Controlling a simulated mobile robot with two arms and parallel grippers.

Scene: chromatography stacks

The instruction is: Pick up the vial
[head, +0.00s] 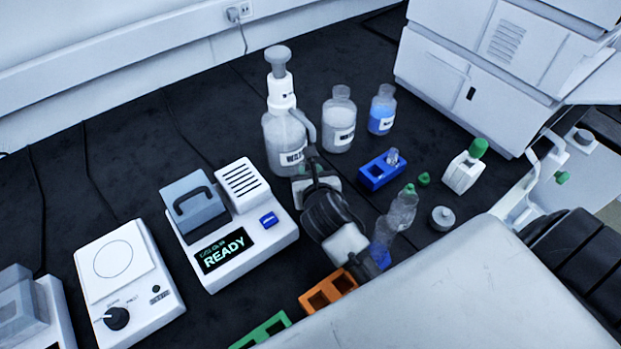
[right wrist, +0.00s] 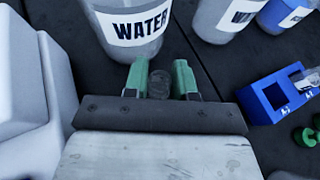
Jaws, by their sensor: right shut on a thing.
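My right gripper (right wrist: 159,84) is shut on a small clear round thing (right wrist: 158,86), which looks like the vial seen end-on between the green fingertips. In the head view my right gripper (head: 316,168) is just in front of the large WATER pump bottle (head: 283,140); the held vial cannot be made out there. Another clear vial (head: 392,157) sits in the blue rack (head: 375,175) to the right. My left gripper is not in view.
The READY device (head: 265,235) stands left of my right gripper. Two more bottles stand behind, one whitish (head: 339,125) and one blue (head: 382,112). An orange rack (head: 313,302) and a green rack (head: 262,333) lie nearer. A green cap (head: 424,179) lies right of the blue rack.

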